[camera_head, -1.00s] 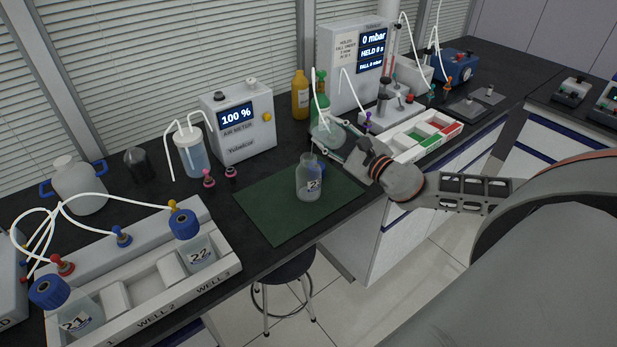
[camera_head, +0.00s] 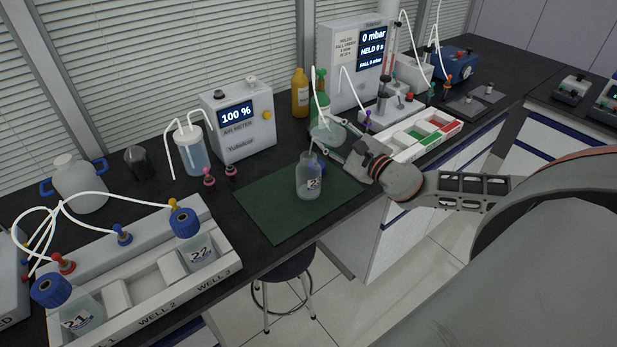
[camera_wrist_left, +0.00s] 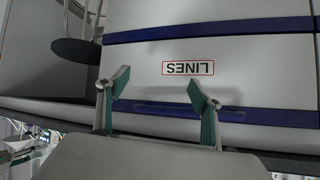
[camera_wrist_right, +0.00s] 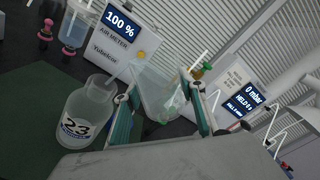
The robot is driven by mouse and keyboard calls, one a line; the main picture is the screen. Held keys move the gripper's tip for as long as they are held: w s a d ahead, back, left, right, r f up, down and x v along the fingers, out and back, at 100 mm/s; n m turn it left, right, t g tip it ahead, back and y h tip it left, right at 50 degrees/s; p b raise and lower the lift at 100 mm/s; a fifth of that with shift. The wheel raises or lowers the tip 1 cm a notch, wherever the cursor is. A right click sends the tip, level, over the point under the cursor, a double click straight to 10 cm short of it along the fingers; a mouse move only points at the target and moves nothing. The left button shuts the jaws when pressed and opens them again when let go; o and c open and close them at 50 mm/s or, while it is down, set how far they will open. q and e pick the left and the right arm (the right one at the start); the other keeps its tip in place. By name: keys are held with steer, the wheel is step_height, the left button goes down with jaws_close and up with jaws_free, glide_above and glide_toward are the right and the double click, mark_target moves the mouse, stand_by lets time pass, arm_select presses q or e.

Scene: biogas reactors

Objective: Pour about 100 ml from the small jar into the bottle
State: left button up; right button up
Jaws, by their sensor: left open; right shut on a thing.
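The bottle (camera_head: 309,183), clear with a label reading 23 in the right wrist view (camera_wrist_right: 84,118), stands upright and open on the green mat (camera_head: 268,215). My right gripper (camera_head: 338,147) is shut on the small clear jar (camera_head: 326,130), to the right of and above the bottle's mouth. The jar also shows between the fingers in the right wrist view (camera_wrist_right: 160,97) and looks tilted towards the bottle. A pale streak runs between jar and bottle mouth and looks like liquid. The level in the bottle is hard to tell. My left gripper (camera_wrist_left: 158,88) is open and empty, before a drawer front.
The air meter (camera_head: 240,125) stands behind the mat, with a tubed jar (camera_head: 190,150) beside it. A rack (camera_head: 150,285) with bottles 21 and 22 is at the left. A compartment tray (camera_head: 425,137) lies right of my gripper. A stool (camera_head: 285,268) stands below the bench edge.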

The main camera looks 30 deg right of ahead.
steer(key=shift+r+n, duration=0.3)
steer(key=shift+n, duration=0.2)
steer(key=shift+f+n, duration=0.15)
steer(key=shift+n, duration=0.55)
stand_by(0.7)
steer(key=shift+a+r+n, duration=0.15)
steer(key=shift+r+n, duration=0.2)
steer(key=shift+n, duration=0.25)
stand_by(2.5)
steer(key=shift+f, duration=0.15)
stand_by(0.6)
steer(key=shift+n, duration=0.4)
stand_by(1.2)
